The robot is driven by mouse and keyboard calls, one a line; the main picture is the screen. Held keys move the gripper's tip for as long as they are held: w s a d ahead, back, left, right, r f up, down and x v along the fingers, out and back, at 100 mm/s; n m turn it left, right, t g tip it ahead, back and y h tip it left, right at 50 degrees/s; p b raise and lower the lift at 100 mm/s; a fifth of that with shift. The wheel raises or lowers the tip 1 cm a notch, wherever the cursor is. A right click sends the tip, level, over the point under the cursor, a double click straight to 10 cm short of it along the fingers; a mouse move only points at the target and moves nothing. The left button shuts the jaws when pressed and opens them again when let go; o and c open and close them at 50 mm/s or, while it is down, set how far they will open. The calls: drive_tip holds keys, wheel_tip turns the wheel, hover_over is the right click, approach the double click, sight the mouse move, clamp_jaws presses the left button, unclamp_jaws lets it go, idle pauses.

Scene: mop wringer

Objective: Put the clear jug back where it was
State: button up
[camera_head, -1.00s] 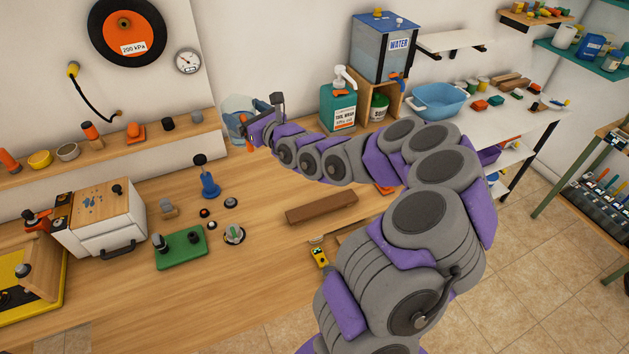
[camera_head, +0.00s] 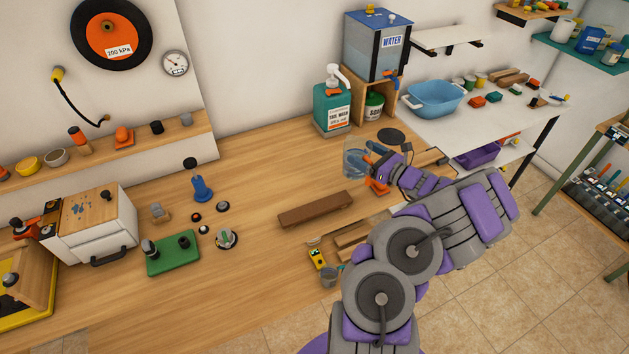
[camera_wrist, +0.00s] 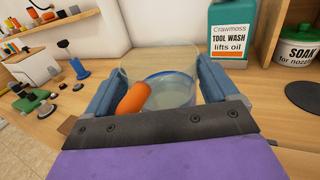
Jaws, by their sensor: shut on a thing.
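The clear jug (camera_head: 354,158) is see-through with a bluish tint. In the wrist view the jug (camera_wrist: 180,62) sits between the two blue fingers of my gripper (camera_wrist: 157,84), which is shut on it. It looks roughly upright, with some pale liquid inside. A rounded orange piece (camera_wrist: 135,98) is on its near side and hides part of it; it looks like the handle. In the head view my gripper (camera_head: 378,158) is at the right part of the bench, in front of the soap bottle. I cannot tell whether the jug's base touches the bench.
A black round disc (camera_head: 391,136) lies on the bench behind my gripper. The teal tool wash bottle (camera_head: 333,106), a soap tub (camera_head: 373,107) and the water tank (camera_head: 378,48) stand behind. A brown bar (camera_head: 316,209) lies left. The bench between is clear.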

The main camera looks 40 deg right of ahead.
drive_tip(key=w+a+f+b, duration=0.1)
drive_tip(key=w+a+f, duration=0.1)
drive_tip(key=w+a, duration=0.1)
drive_tip(key=w+a+f+b, duration=0.2)
drive_tip(key=w+a, duration=0.1)
drive_tip(key=w, duration=0.1)
drive_tip(key=w+a+f+b, duration=0.2)
drive_tip(key=w, duration=0.2)
drive_tip(key=shift+w+a+f, duration=0.1)
drive_tip(key=shift+a+f, duration=0.3)
drive_tip(key=shift+r, duration=0.1)
drive_tip(key=shift+a, duration=0.15)
drive_tip(key=o, duration=1.2)
drive_tip(key=shift+a, duration=0.1)
drive_tip(key=shift+o, duration=0.2)
